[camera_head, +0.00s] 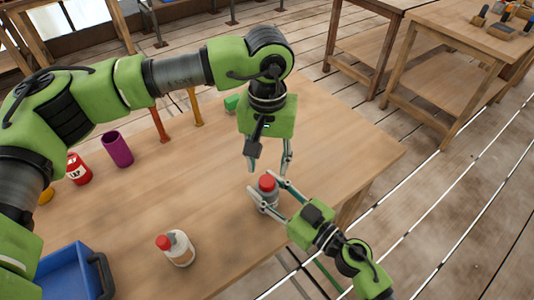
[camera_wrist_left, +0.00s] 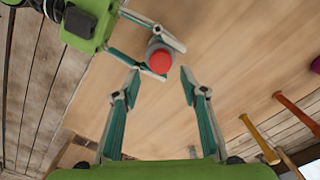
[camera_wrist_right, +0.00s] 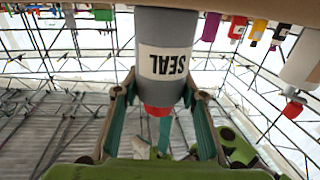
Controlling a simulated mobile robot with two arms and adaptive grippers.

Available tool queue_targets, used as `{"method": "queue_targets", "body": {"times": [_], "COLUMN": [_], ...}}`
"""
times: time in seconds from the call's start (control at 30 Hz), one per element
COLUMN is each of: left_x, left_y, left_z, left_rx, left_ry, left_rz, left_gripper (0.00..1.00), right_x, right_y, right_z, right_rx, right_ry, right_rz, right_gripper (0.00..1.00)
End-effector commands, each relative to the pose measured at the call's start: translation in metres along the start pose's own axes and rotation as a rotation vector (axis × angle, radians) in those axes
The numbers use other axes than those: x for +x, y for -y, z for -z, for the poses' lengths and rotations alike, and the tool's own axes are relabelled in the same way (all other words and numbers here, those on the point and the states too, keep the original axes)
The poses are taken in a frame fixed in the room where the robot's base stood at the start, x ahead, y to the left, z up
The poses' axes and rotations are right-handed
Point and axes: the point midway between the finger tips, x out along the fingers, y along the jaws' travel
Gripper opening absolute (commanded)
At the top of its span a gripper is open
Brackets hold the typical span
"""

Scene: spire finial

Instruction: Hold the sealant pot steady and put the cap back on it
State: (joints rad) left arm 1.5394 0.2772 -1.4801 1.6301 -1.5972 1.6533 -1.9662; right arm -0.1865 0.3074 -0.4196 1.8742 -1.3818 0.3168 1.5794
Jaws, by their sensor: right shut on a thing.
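The sealant pot (camera_wrist_right: 166,50) is grey with a white label reading "SEAL" and stands near the right edge of the table. A red cap (camera_wrist_left: 160,62) sits on its top; I cannot tell how firmly it is seated. My right gripper (camera_head: 268,191) is shut on the pot's body, with a finger on each side. My left gripper (camera_head: 268,168) points down above the pot, open and empty. In the left wrist view its spread fingertips (camera_wrist_left: 158,74) lie to either side of the cap, apart from it.
A white bottle with a red top (camera_head: 181,250) stands on the table (camera_head: 230,235) front left. Table around the pot is clear.

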Motion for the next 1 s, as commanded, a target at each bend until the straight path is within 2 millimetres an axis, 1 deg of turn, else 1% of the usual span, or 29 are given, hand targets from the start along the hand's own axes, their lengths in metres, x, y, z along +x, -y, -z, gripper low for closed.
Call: {"method": "queue_targets", "body": {"times": [0.1, 1.0], "left_x": [-0.002, -0.016], "left_y": [0.000, 0.000], "left_z": [0.000, 0.000], "left_rx": [-0.232, -2.051], "left_ry": [0.000, 0.000], "left_rz": [-0.001, 0.001], "left_gripper": [0.40, 0.40], "right_x": [0.000, 0.000], "right_y": [0.000, 0.000], "right_z": [-0.001, -0.001], "right_rx": [0.000, 0.000], "right_ry": [0.002, 0.001], "right_rz": [0.000, 0.000], "right_gripper": [0.00, 0.00]}}
